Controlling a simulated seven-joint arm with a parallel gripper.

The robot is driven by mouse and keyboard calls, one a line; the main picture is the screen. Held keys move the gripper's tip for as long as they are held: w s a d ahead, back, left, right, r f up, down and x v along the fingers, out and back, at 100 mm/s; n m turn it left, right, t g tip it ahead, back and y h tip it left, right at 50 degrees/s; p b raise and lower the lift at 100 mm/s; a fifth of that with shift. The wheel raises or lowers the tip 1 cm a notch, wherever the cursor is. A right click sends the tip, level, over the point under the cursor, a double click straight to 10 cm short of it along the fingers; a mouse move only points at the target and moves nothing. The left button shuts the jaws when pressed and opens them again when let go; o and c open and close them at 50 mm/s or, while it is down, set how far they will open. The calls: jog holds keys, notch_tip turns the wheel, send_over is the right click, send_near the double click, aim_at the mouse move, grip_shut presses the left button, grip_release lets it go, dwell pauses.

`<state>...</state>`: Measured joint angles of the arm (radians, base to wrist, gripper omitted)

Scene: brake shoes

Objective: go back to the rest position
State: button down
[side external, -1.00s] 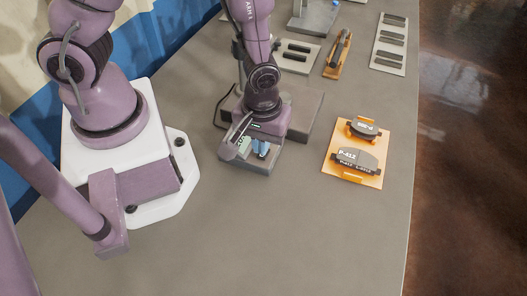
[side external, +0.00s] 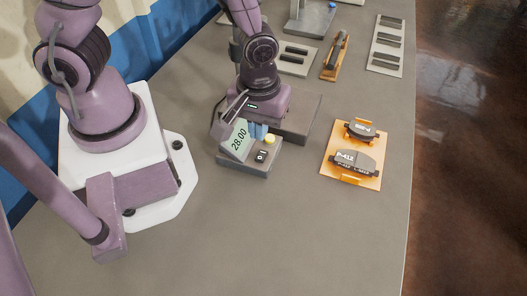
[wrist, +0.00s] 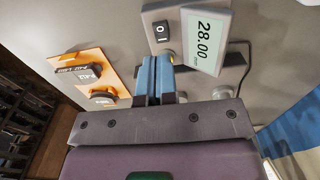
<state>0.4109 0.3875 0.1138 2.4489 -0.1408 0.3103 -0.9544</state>
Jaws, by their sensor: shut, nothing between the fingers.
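My gripper (side external: 258,131) hangs over the grey device with the tilted display (side external: 238,141). Its blue fingers are together with nothing between them; they also show in the wrist view (wrist: 155,80). The display reads 28.00, in the wrist view too (wrist: 205,40). A yellow button (side external: 270,140) and a dark switch (side external: 262,156) sit on the device's front box (side external: 252,170). In the wrist view the fingertips cover most of the yellow button, and I cannot tell how far above it they are.
An orange plate (side external: 339,176) with two dark labelled brake pads (side external: 353,163) lies to the right. Behind are a grey tray (side external: 384,62) with dark bars, another grey tray (side external: 303,66) and an orange holder (side external: 330,73). The front of the table (side external: 270,240) is clear.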

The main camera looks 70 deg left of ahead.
jog(key=shift+s+m, duration=0.35)
jog(key=shift+m, duration=0.25)
jog(key=s+a+r+m+t, duration=0.2)
jog(key=a+r+m, duration=0.1)
jog(key=r, duration=0.9)
jog(key=s+a+r+m+t, duration=0.2)
jog(key=a+r+m+t, duration=0.1)
jog(key=r, duration=0.9)
jog(key=shift+a+m+t, duration=0.3)
jog(key=shift+a+m, duration=0.5)
jog(key=shift+m, duration=0.1)
jog(key=shift+r, duration=0.1)
